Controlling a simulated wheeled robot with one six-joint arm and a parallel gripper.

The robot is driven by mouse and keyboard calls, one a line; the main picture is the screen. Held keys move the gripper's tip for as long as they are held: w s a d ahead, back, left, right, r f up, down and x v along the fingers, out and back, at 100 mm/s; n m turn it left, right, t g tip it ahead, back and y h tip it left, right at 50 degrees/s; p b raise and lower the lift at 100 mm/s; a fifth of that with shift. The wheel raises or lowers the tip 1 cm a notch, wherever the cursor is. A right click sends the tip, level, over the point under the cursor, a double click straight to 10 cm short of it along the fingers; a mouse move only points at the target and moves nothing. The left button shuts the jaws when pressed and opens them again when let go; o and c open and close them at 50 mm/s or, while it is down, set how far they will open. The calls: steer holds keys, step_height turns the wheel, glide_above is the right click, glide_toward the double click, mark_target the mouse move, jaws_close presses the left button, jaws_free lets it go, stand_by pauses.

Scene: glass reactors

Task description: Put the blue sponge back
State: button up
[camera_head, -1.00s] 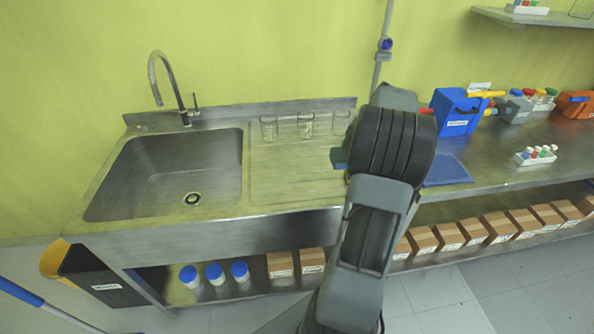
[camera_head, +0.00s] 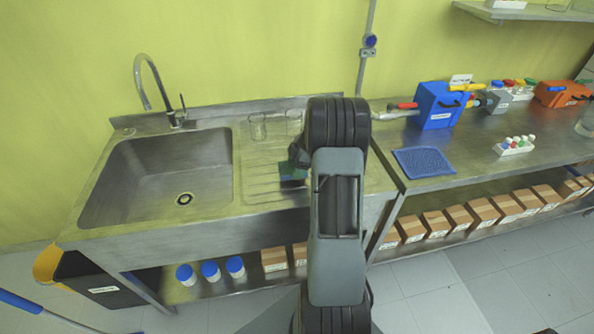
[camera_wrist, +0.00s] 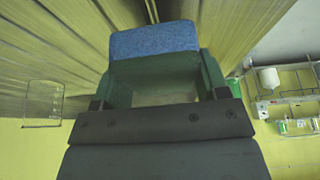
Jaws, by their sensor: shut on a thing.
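In the head view my gripper (camera_head: 293,172) is over the ribbed drainboard (camera_head: 262,187), right of the sink basin (camera_head: 165,170). My arm hides part of the drainboard, and the sponge is hard to make out there. I cannot tell whether the sponge touches the drainboard.
Glass beakers (camera_head: 257,126) stand at the back of the drainboard, close to my gripper. A tap (camera_head: 150,85) rises behind the basin. On the right counter are a flat blue mat (camera_head: 424,162), a blue device (camera_head: 438,106) and a rack of vials (camera_head: 515,146).

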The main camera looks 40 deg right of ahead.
step_height(320, 180, down, 3)
steer(key=shift+r+p, duration=0.15)
steer(key=shift+p, duration=0.3)
steer(key=shift+f+b, duration=0.25)
steer(key=shift+b, duration=0.05)
steer(key=o, duration=1)
steer(key=shift+s+r, duration=0.1)
steer(key=shift+c, duration=0.2)
